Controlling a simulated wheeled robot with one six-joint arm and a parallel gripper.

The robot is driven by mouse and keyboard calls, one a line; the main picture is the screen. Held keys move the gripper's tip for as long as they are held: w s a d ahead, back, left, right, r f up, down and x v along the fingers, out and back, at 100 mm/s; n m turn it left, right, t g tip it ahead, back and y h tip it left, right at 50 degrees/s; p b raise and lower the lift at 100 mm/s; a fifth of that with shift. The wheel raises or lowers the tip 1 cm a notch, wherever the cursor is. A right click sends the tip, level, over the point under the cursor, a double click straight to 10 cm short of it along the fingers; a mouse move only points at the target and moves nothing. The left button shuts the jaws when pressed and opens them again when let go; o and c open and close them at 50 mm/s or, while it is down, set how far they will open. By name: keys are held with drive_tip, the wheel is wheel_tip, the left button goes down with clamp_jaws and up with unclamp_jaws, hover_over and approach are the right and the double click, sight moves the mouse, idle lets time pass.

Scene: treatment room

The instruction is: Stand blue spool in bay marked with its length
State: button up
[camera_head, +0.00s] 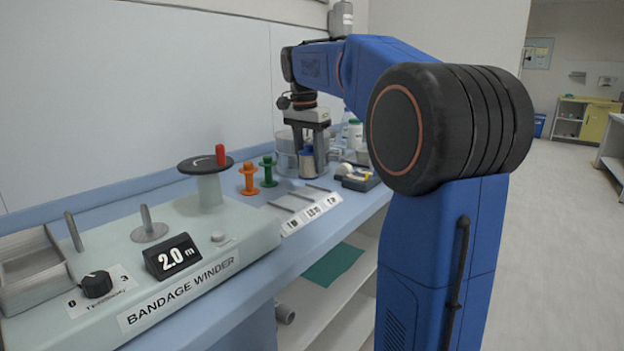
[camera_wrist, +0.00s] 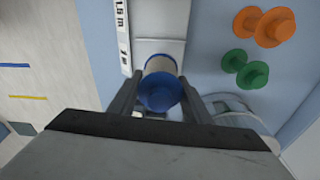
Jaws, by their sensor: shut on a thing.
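The blue spool (camera_head: 307,162) is held upright in my gripper (camera_head: 312,172), with pale bandage wound on it. In the wrist view its round blue flange (camera_wrist: 160,92) sits between the two fingers (camera_wrist: 160,100). The white bay rack (camera_head: 300,203) has three bays split by grey dividers, each with a length label on its front edge. The middle label seems to read 1.5 m; the outer ones are hard to read. The spool is by the rack's far end; whether it touches the rack is unclear. The bandage winder (camera_head: 135,265) displays 2.0 m (camera_head: 172,256).
An orange spool (camera_head: 249,180) and a green spool (camera_head: 268,172) stand behind the rack by the wall. A dark tray with rolls (camera_head: 358,178) and clear jars (camera_head: 288,152) are near my gripper. The counter's front edge runs close to the rack.

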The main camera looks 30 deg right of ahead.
sight(308, 145)
drive_tip(key=shift+d+f, duration=0.15)
drive_tip(key=shift+f, duration=2.25)
drive_tip(key=shift+f, duration=0.1)
drive_tip(key=o, duration=1.1)
drive_tip(key=shift+c, duration=0.2)
drive_tip(key=r, duration=0.4)
drive_tip(key=a+r, duration=0.1)
drive_tip(key=r, duration=0.7)
drive_tip(key=shift+s+a, duration=0.25)
